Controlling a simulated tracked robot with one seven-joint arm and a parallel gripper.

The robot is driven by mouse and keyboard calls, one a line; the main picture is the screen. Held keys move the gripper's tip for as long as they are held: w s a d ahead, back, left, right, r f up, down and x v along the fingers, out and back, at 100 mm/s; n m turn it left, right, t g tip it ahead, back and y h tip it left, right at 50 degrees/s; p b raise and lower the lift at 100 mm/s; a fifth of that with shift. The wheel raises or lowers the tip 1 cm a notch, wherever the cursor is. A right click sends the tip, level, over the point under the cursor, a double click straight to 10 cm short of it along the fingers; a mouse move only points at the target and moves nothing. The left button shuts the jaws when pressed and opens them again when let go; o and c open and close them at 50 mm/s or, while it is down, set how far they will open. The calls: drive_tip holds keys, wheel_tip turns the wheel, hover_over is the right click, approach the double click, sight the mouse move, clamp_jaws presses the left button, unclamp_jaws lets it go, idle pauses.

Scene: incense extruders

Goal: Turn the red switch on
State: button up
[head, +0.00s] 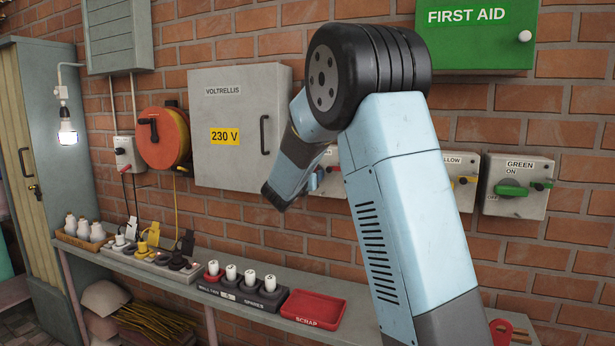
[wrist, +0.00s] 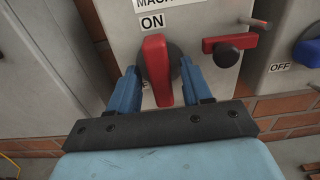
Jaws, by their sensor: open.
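The red switch handle (wrist: 157,70) stands upright on its dark round base in the wrist view. Its upper end is just below the ON label (wrist: 153,22). The OFF label at lower left is mostly hidden by my finger. My gripper (wrist: 160,88) is open, with one blue finger on each side of the red handle; I cannot tell whether they touch it.
A red lever with a dark knob (wrist: 229,50) sits right of the handle on the same box. A blue switch (wrist: 308,50) is further right. The green switch box (head: 516,207) and grey cabinet (head: 240,160) are on the brick wall. A shelf with a red scrap tray (head: 335,312) runs below.

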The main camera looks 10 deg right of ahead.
drive_tip(key=v, duration=1.3)
drive_tip(key=shift+s+a, duration=0.25)
drive_tip(key=shift+s, duration=0.05)
drive_tip(key=s+d+f+m+g+y, duration=0.1)
drive_tip(key=s+d+m+g, duration=0.4)
drive_tip(key=s+d+m, duration=0.4)
drive_tip(key=s+d+f+m+g+y, duration=0.1)
drive_tip(key=s+d+m+g, duration=0.5)
drive_tip(key=s, duration=0.6)
drive_tip(key=s+a+f+m+t+y, duration=0.1)
drive_tip(key=s+a+m+y, duration=0.3)
drive_tip(key=s+m, duration=0.3)
drive_tip(key=s+a+f+m+t+y, duration=0.1)
drive_tip(key=s+a+m+y, duration=0.3)
drive_tip(key=s+m, duration=0.3)
drive_tip(key=shift+s+f+y, duration=0.25)
drive_tip(key=shift+s+y, duration=0.05)
drive_tip(key=shift+s, duration=1.05)
drive_tip(key=shift+a, duration=0.15)
